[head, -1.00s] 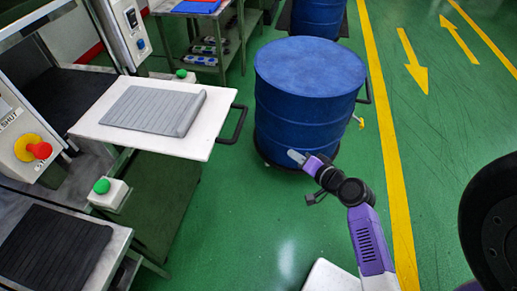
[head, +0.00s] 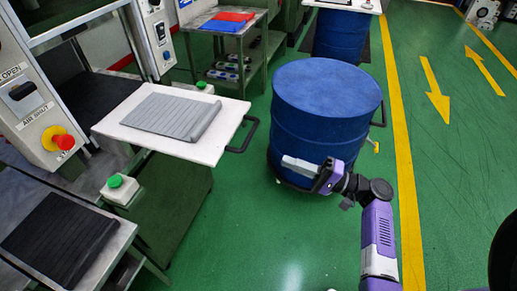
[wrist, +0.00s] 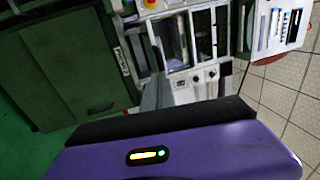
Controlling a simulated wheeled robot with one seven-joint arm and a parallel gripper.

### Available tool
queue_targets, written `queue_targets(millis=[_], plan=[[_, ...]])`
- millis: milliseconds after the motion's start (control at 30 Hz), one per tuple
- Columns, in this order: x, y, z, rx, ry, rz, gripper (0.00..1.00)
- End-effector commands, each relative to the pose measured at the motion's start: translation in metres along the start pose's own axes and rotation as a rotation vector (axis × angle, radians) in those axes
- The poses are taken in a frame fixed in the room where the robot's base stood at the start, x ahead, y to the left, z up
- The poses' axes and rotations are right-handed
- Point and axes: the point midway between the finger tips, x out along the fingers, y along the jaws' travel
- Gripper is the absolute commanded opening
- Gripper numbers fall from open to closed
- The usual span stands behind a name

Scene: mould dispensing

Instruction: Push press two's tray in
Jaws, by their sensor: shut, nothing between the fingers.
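A white tray (head: 222,142) with a grey ribbed mat (head: 170,116) on it sticks out from a press at the left in the head view. A black handle (head: 245,136) is on its right edge. I cannot read which press number this is. My gripper (head: 290,163) is shut and empty, to the right of the handle and apart from it. Its fingers point left, in front of the blue drum in the picture. In the wrist view my purple gripper body fills the bottom, and the tray cannot be made out.
A blue drum (head: 326,90) stands right of the tray, close behind my gripper in the picture. A control box with a red knob (head: 63,141) and a green button (head: 115,182) are at the left. A dark mat (head: 58,240) lies lower left. Green floor is free in front.

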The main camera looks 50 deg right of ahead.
Motion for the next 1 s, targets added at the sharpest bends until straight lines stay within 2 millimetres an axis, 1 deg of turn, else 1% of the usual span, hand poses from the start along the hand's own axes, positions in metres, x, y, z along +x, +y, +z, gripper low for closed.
queue_targets(millis=[33, 100, 300, 400, 500, 700, 1000], plan=[[0.011, -0.002, 0.001, 0.001, -0.004, 0.000, 0.00], [0.026, -0.002, 0.001, 0.001, -0.003, 0.000, 0.00], [0.064, -0.002, 0.001, -0.001, -0.002, 0.001, 0.00], [0.079, -0.002, 0.000, 0.001, -0.001, 0.001, 0.00], [0.089, -0.001, 0.000, 0.001, 0.000, 0.001, 0.00], [0.099, 0.000, 0.000, -0.001, 0.001, 0.001, 0.00], [0.099, 0.000, 0.000, -0.001, 0.001, 0.002, 0.00]])
